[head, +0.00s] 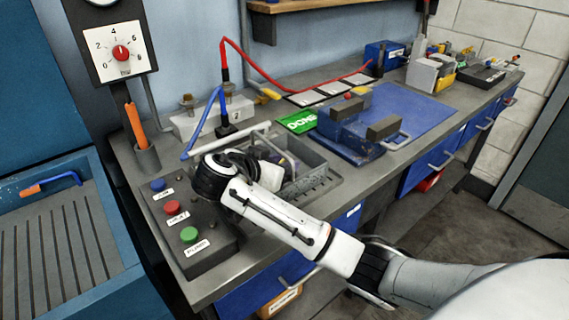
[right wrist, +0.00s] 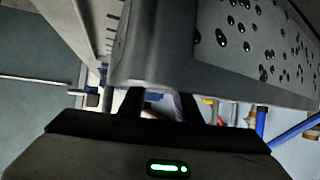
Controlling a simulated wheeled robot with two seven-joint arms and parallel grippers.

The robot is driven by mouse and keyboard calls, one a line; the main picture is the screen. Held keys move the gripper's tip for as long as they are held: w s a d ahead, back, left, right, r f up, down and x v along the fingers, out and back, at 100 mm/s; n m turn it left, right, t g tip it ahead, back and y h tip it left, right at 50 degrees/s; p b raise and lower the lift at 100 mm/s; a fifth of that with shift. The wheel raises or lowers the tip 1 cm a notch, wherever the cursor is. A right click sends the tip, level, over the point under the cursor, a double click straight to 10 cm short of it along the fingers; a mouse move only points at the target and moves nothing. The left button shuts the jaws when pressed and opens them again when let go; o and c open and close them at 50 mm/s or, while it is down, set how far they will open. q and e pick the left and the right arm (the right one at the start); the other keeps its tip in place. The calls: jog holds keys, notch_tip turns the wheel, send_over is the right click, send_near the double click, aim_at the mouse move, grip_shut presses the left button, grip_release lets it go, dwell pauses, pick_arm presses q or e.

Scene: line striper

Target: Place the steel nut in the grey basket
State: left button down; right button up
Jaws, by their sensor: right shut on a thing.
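A grey open container (head: 313,152), which looks like the grey basket, stands on the bench in the head view, with slots at its right. My right arm reaches across its left part, and the wrist hides much of its inside. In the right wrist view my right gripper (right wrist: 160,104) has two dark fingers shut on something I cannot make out. A large grey body with a holed face (right wrist: 250,40) fills the view just beyond the fingers and hides their tips. I cannot make out the steel nut in either view. My left gripper is not in view.
A control box (head: 190,235) with blue, red and green buttons stands at the bench's front left. A blue vice-like fixture (head: 355,135) stands right of the container. The blue mat (head: 425,108) has free room.

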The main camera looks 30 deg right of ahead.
jog(key=shift+w+d+f, duration=0.2)
jog(key=shift+d+f, duration=0.3)
jog(key=shift+f, duration=0.05)
jog(key=shift+f, duration=0.2)
jog(key=o, duration=0.8)
jog(key=shift+a, duration=0.1)
jog(key=shift+r, duration=0.25)
jog(key=v, duration=1.2)
jog(key=shift+f, duration=0.1)
